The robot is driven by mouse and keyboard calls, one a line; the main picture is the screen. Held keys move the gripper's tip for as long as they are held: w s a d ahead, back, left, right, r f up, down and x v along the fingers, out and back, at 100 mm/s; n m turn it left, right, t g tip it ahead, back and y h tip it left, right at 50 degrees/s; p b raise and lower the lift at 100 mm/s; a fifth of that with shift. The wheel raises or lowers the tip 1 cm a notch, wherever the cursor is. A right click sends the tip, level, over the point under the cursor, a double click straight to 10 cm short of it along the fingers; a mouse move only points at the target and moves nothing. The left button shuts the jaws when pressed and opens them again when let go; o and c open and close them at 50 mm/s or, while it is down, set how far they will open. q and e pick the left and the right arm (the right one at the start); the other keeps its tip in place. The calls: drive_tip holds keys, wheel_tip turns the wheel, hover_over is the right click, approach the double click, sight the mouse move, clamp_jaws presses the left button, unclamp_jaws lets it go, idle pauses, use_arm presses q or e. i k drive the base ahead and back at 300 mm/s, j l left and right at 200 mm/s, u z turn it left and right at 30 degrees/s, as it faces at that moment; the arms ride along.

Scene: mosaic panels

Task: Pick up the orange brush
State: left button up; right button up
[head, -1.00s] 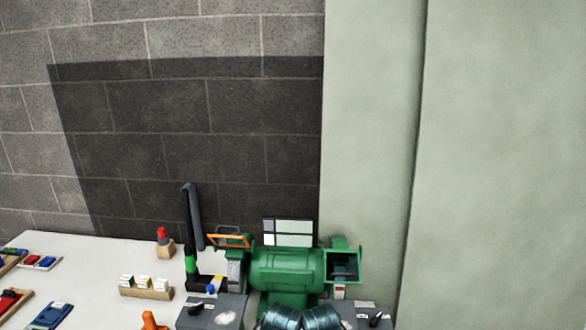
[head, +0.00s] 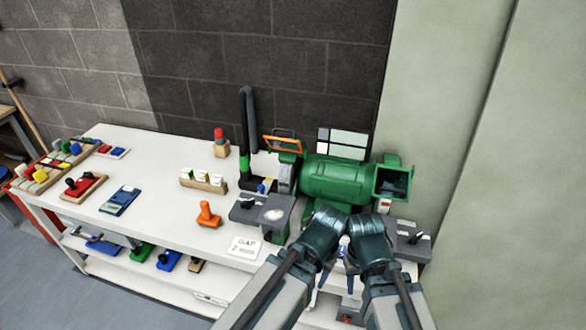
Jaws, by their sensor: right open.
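An orange piece with a knob-like handle and a wider foot (head: 208,214) stands on the white bench top, left of the grinder. It matches the orange brush, though its bristles cannot be made out. My two arms reach in from the bottom, with their dark wrists close together in front of the green grinder. My right gripper (head: 338,278) shows small below the wrists, with its jaws open and empty. It is right of the orange brush and well apart from it. My left gripper is hidden by the arm.
A white card (head: 245,246), blue tool (head: 121,200), wooden card holder (head: 203,182) and red-topped piece (head: 220,142) are on the bench. Bare bench top surrounds the brush.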

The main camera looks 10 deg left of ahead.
sight(205, 218)
drive_tip(key=u, duration=1.25)
